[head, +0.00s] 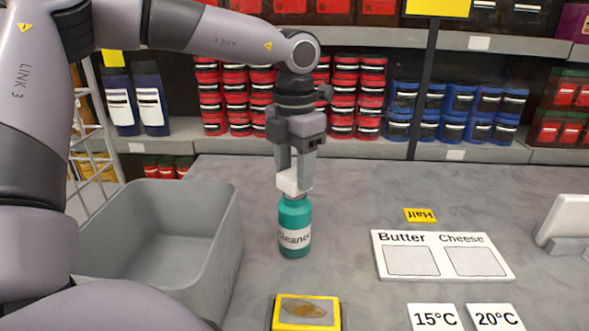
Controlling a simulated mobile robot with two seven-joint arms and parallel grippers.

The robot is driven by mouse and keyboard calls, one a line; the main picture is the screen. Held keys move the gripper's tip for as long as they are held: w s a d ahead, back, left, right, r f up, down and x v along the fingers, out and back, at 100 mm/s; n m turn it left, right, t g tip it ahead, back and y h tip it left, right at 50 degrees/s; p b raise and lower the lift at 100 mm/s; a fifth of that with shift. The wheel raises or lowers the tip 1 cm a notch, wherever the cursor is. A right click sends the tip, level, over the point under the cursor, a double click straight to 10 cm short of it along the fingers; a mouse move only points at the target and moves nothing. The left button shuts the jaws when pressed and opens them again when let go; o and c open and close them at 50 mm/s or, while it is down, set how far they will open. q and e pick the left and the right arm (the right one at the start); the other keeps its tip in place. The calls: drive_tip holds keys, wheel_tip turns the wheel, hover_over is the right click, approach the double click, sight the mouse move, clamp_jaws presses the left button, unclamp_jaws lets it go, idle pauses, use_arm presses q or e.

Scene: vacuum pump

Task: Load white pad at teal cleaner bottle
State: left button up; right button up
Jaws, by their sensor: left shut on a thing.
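The teal cleaner bottle (295,226) stands upright on the grey table, with a white label reading "Cleaner". My left gripper (296,172) points down directly above the bottle. It is shut on the white pad (291,185), a small white block between its fingertips. The pad is at the top of the bottle and covers its mouth in this view. I cannot tell whether the pad touches the bottle or is just above it. My right gripper is not in view.
A grey open bin (222,255) stands left of the bottle. A yellow-framed pad (306,312) lies in front. Stocked shelves stand behind.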

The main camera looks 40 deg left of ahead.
sight(294, 174)
use_arm(q)
drive_tip(key=shift+r+p, duration=1.7)
drive_tip(key=shift+r, duration=1.2)
drive_tip(key=shift+f, duration=0.1)
